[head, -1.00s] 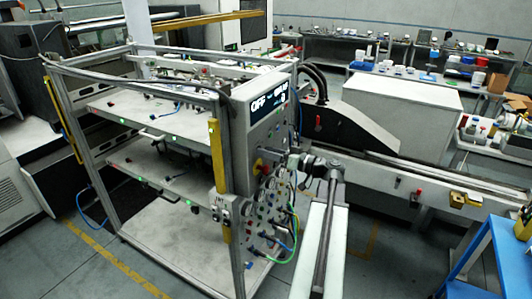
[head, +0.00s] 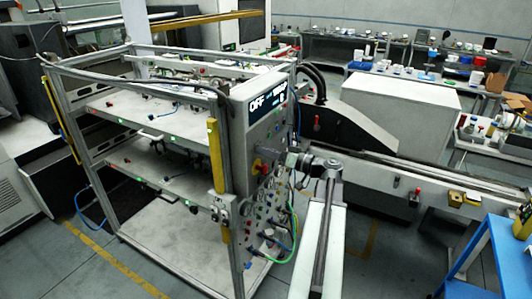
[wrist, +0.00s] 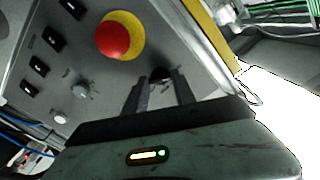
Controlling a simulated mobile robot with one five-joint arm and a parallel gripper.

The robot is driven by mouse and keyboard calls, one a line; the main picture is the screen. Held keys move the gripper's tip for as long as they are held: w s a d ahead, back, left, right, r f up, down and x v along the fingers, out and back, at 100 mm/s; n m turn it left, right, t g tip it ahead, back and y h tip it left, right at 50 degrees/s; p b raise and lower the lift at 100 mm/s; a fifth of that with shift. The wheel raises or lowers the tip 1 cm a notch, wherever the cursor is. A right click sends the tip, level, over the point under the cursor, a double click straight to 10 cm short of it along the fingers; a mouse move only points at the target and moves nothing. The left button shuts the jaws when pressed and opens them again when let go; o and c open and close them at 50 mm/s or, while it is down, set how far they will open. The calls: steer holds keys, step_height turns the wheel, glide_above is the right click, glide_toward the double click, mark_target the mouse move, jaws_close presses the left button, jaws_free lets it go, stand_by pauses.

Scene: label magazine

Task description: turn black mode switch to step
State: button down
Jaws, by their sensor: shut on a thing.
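The black mode switch (wrist: 160,75) is a small dark knob on the grey control panel (wrist: 210,70). In the wrist view it sits between the fingertips of my gripper (wrist: 160,88), which is shut on it. The fingers partly hide the knob, and I cannot read its position. In the head view my gripper (head: 289,159) reaches the panel's right face from the right and hides the switch.
A red mushroom button (wrist: 113,40) on a yellow ring is close beside my fingers. Several black rocker switches (wrist: 40,66) and a grey knob (wrist: 81,91) are on the panel's left. Blue and green cables (head: 290,225) hang below. A blue table (head: 495,255) stands at lower right.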

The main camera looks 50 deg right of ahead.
steer(key=m, duration=1.2)
steer(key=shift+m, duration=2.1)
steer(key=c, duration=1)
jaws_free()
steer(key=shift+c, duration=0.2)
